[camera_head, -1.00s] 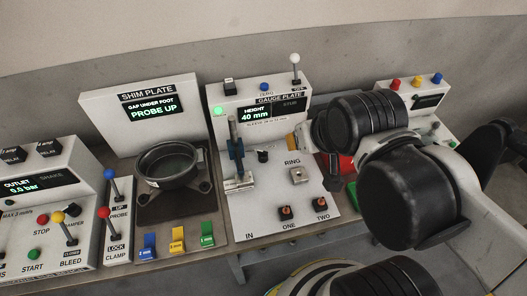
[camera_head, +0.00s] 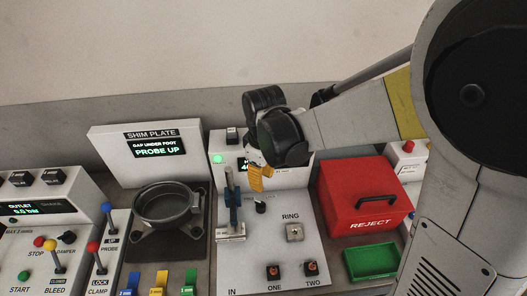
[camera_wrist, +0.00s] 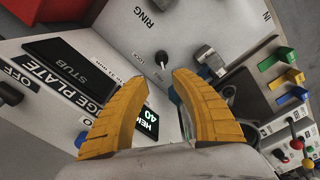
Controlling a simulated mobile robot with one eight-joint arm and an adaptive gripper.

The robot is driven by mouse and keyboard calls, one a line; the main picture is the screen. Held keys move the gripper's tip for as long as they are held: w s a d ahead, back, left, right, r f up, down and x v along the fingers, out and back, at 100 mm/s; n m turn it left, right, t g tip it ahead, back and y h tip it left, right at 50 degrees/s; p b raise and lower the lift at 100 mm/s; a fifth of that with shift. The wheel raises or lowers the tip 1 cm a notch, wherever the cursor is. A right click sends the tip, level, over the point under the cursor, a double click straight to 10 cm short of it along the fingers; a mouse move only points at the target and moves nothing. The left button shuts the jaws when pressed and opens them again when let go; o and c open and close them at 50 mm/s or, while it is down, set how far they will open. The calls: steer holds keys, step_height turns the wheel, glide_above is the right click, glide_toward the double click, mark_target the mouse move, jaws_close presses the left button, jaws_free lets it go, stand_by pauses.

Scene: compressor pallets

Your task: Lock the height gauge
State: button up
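The height gauge (camera_head: 235,212) stands on the gauge plate (camera_head: 261,248), a grey upright with a blue slider. A small black lock knob (camera_head: 261,207) sits just right of it. My gripper (camera_head: 260,180) is above the plate, a little above the knob in the picture. In the wrist view its yellow fingers (camera_wrist: 158,86) are apart with nothing between them. The gauge display is partly hidden by my arm.
A red REJECT box (camera_head: 362,196) and a green tray (camera_head: 372,262) stand to the right. The shim plate (camera_head: 150,245) with a dark round pot (camera_head: 167,204) is to the left. A ring fixture (camera_head: 294,232) and two buttons are on the lower gauge plate.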

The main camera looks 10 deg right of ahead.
mark_target(261, 203)
steer(key=shift+n, duration=0.4)
steer(key=f+b, duration=0.1)
steer(key=f, duration=0.3)
steer(key=f+b, duration=0.1)
steer(key=f, duration=0.3)
steer(key=f+b, duration=0.1)
steer(key=f, duration=0.3)
steer(key=shift+w+a+f+b, duration=0.15)
steer(key=shift+w+a+b, duration=0.1)
steer(key=shift+b, duration=0.15)
jaws_close()
